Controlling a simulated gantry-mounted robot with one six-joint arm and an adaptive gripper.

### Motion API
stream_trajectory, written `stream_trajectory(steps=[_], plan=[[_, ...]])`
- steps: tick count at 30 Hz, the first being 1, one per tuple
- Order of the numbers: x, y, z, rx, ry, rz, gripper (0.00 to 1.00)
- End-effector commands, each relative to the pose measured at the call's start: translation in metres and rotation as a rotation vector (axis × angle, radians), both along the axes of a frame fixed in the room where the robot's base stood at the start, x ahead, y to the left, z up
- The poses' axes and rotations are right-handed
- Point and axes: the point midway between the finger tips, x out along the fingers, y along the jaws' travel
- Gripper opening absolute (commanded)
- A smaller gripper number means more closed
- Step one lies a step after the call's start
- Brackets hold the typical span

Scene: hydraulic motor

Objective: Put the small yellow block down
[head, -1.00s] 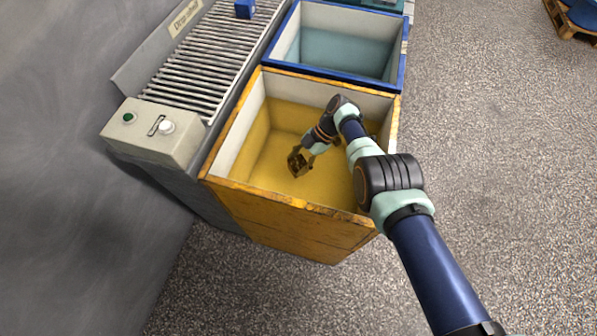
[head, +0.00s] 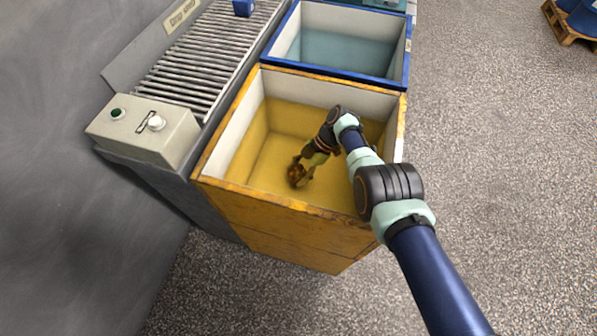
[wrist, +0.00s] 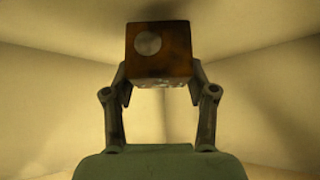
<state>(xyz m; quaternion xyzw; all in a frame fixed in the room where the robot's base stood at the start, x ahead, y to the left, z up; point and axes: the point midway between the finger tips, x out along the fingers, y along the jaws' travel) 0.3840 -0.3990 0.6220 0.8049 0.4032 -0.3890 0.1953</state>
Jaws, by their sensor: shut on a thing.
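The small yellow block (wrist: 165,52) shows in the wrist view as an orange-brown cube with a pale round spot on its face. It is between the two fingers of my gripper (wrist: 160,80), which is shut on it. In the head view my gripper (head: 299,174) is down inside the yellow bin (head: 240,190), with the block (head: 296,173) at its tip. The shade inside the bin makes the block dark. I cannot tell whether the block touches the bin floor.
A blue-rimmed bin (head: 335,73) stands directly behind the yellow one. A roller conveyor (head: 205,60) with a blue block (head: 243,7) lies to the left. A control box (head: 145,130) stands at its near end. The yellow bin's walls surround my gripper.

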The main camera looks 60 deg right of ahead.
Motion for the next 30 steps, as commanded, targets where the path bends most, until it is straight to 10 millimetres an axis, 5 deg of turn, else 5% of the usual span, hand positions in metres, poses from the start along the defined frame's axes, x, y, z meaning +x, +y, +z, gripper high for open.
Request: stream_trajectory(steps=[5,6,10,20,24,30], plan=[[0.000,0.000,-0.003,0.001,-0.001,0.000,0.00],[0.000,0.000,-0.003,0.000,0.001,0.001,0.60],[0.000,0.000,-0.003,0.001,0.001,0.000,0.82],[0.000,0.000,-0.001,0.001,0.001,0.000,0.82],[-0.001,-0.001,0.019,0.002,0.001,-0.001,0.82],[-0.021,-0.029,0.056,-0.003,-0.001,-0.002,0.82]])
